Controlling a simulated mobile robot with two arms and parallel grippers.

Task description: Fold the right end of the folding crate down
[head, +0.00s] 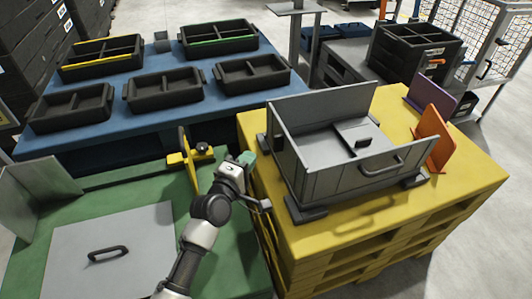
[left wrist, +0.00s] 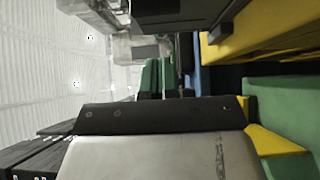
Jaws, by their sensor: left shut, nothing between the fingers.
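The grey folding crate (head: 315,168) stands on the yellow pallet (head: 440,205). Its left end, back wall and front wall with a grey handle (head: 382,166) stand up. No upright panel shows at its right end; a grey panel with a black latch (head: 362,142) lies low inside, and I cannot tell for sure that it is the right end. My left gripper (head: 247,160) is shut and empty, left of the crate and apart from it, near the pallet's left edge. The crate does not show clearly in the left wrist view. My right gripper is not in view.
Purple (head: 430,98) and orange (head: 432,138) panels stand right of the crate. A yellow upright fixture (head: 186,158) is close left of my gripper on the green table (head: 100,205). Black trays fill the blue table (head: 115,138). The pallet's front right is clear.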

